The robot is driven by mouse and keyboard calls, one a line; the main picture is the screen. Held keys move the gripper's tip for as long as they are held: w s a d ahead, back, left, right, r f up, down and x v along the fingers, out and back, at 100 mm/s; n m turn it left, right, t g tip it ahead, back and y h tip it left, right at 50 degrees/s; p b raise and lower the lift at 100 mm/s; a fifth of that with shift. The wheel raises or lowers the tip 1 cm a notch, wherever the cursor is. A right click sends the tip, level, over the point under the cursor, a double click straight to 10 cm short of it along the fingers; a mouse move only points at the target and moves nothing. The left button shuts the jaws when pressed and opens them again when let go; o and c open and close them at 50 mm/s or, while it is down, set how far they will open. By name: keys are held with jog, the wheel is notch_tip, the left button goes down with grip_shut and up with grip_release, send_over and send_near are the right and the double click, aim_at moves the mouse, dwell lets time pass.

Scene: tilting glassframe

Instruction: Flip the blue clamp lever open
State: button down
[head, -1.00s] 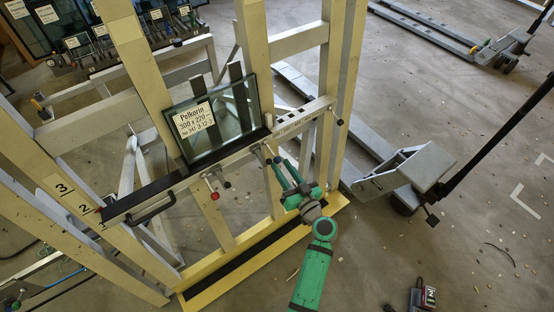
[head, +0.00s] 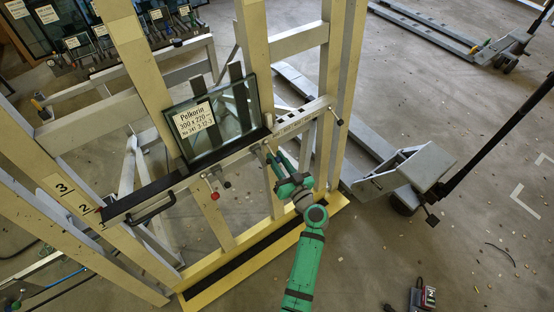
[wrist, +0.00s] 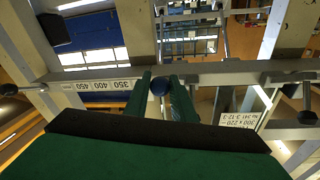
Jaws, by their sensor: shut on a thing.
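The blue clamp lever's round knob (wrist: 159,86) sits between the two green fingers of my gripper (wrist: 161,98) in the wrist view. The gripper is shut on it, in front of the grey rail (wrist: 222,73). In the head view my gripper (head: 273,154) reaches up to the front of the same rail (head: 292,122), right of the glass pane. The blue knob is hidden there by my fingers. The lever's exact angle cannot be told.
A labelled glass pane (head: 229,123) stands on the rail, leaning on the frame. A red knob (head: 215,196) and a black handle (head: 152,209) lie to the left. The yellow base beam (head: 212,284) runs below. A pallet jack (head: 415,170) stands at right.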

jog(key=shift+w+a+f, duration=0.1)
jog(key=shift+a+f, duration=0.1)
jog(key=shift+f, duration=0.3)
jog(key=c, duration=1.8)
grip_release()
jog(key=v, duration=1)
jog(key=shift+s+d, duration=0.15)
jog(key=shift+s, duration=0.25)
